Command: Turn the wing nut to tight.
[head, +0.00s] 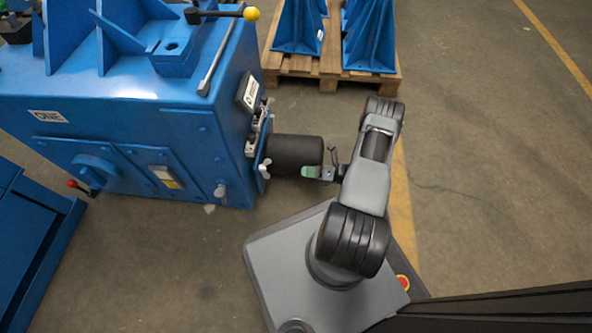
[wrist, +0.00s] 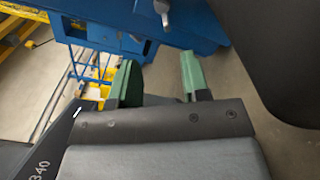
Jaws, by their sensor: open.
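A small silver wing nut (head: 265,168) shows on the right end of the blue machine (head: 120,115), just below the dark cylinder. In the wrist view a silver winged piece (wrist: 163,12) shows at the top against blue metal; I cannot tell for sure that it is the same part. My gripper (head: 313,172) is to the right of the wing nut, apart from it. In the wrist view my gripper (wrist: 160,80) has its two green fingers spread, with nothing between them.
A dark cylinder (head: 294,153) juts from the machine's right end, close to my gripper. A wooden pallet (head: 330,72) with blue brackets (head: 370,38) stands behind. The floor at right is clear.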

